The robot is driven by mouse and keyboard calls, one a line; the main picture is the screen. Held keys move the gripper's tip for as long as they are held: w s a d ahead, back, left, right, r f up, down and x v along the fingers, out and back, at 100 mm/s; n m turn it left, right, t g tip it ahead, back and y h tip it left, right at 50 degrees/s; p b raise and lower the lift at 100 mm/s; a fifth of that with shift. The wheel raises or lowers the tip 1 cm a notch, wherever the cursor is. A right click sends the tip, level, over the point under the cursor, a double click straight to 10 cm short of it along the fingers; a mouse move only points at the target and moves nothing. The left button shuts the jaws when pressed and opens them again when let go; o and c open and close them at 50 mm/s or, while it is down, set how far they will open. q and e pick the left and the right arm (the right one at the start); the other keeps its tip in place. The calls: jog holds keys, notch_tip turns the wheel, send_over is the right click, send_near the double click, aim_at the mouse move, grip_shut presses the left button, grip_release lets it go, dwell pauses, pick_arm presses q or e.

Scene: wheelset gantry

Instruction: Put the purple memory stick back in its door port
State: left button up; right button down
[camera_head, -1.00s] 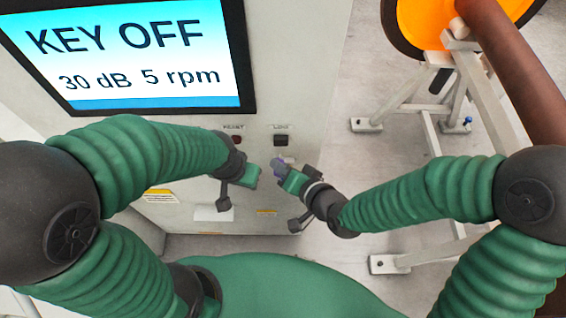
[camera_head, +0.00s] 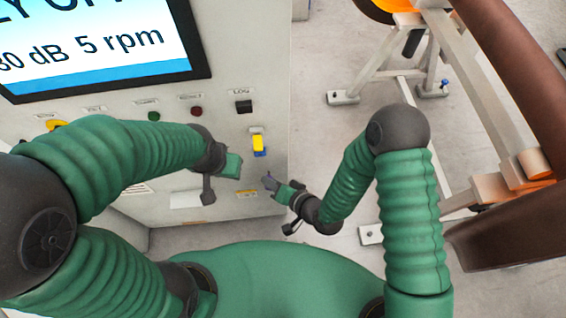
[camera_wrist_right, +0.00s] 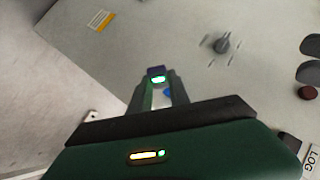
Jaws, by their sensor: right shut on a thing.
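My right gripper (camera_head: 270,183) is in front of the lower right part of the cabinet door, below the yellow and blue fitting. In the right wrist view its fingers (camera_wrist_right: 157,82) are closed on a small dark purple piece with a lit green spot, the memory stick (camera_wrist_right: 156,70). The stick is held apart from the door. A black port (camera_head: 243,106) under the LOG label is up and left of the right gripper. The LOG label (camera_wrist_right: 312,158) is also at the lower right of the wrist view. My left gripper (camera_head: 232,166) hangs before the door; its jaw opening is unclear.
The yellow and blue fitting (camera_head: 258,143) is on the door below the port. Red (camera_head: 196,111) and green (camera_head: 154,116) buttons line the panel under the screen (camera_head: 110,50). A metal stand (camera_head: 385,60) is at right, with clear floor between it and the cabinet.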

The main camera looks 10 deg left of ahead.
aim_at(267, 175)
jog(key=shift+s+a+f+n, duration=0.2)
jog(key=shift+s+a+n, duration=0.1)
jog(key=shift+s+a, duration=0.35)
jog(key=shift+a, duration=0.45)
jog(key=shift+w, duration=2)
pick_arm(q)
jog(key=shift+a+f+b, duration=0.3)
jog(key=shift+a+f, duration=0.15)
jog(key=shift+a, duration=0.2)
pick_arm(e)
jog(key=shift+w+a, duration=0.65)
jog(key=shift+w, duration=0.2)
pick_arm(q)
jog(key=shift+d, duration=0.3)
pick_arm(e)
jog(key=shift+d, duration=0.25)
pick_arm(q)
jog(key=shift+a, duration=0.2)
pick_arm(e)
jog(key=shift+a, duration=0.25)
